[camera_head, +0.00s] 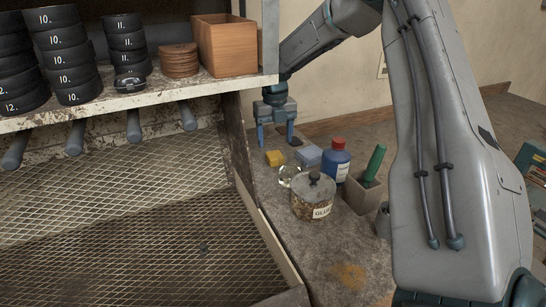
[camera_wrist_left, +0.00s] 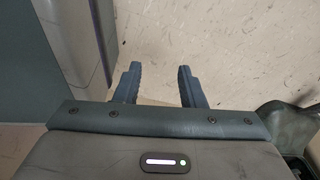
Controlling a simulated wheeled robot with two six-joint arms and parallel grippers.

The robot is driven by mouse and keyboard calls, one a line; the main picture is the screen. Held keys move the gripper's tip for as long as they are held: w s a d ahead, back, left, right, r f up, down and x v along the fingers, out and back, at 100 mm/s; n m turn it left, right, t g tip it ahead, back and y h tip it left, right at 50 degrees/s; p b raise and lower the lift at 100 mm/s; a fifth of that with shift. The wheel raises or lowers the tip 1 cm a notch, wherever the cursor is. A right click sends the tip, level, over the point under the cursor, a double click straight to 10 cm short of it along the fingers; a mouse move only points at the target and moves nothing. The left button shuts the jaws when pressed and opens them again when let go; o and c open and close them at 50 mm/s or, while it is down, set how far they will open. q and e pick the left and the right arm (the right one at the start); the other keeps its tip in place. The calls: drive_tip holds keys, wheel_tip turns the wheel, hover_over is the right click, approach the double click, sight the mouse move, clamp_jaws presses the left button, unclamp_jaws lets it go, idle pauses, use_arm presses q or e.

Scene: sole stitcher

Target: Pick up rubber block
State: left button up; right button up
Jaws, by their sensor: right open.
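Two small blocks sit on the worn grey bench top in the head view: a yellow block (camera_head: 275,158) and a pale blue-grey block (camera_head: 308,156) to its right. I cannot tell for sure which is the rubber block. My right gripper (camera_head: 277,137) hangs fingers down just above and behind the yellow block. It is open, with nothing between its fingers. My left gripper (camera_wrist_left: 159,82) shows only in the left wrist view. Its two fingers stand apart and empty over a pale speckled surface.
Beside the blocks stand a glass dish (camera_head: 289,176), a lidded glue jar (camera_head: 313,197), a blue bottle (camera_head: 336,161) with a red cap and a holder with a green-handled tool (camera_head: 374,163). A shelf (camera_head: 150,93) with black rolls and a wooden box (camera_head: 224,44) rises at left.

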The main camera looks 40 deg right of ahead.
sight(275, 155)
drive_tip(key=shift+w+f, duration=0.1)
drive_tip(key=shift+f, duration=0.3)
drive_tip(key=shift+s+a+f+p, duration=0.1)
drive_tip(key=shift+s+f+p, duration=0.2)
drive_tip(key=shift+f+p, duration=0.45)
wheel_tip(275, 155, down, 2)
drive_tip(key=shift+f+p, duration=0.15)
drive_tip(key=shift+p, duration=0.25)
drive_tip(key=shift+w+f, duration=0.15)
drive_tip(key=shift+f, duration=0.35)
use_arm(q)
drive_tip(key=s, duration=0.4)
drive_tip(key=shift+a, duration=0.1)
use_arm(e)
drive_tip(key=shift+r, duration=0.1)
drive_tip(key=c, duration=1.1)
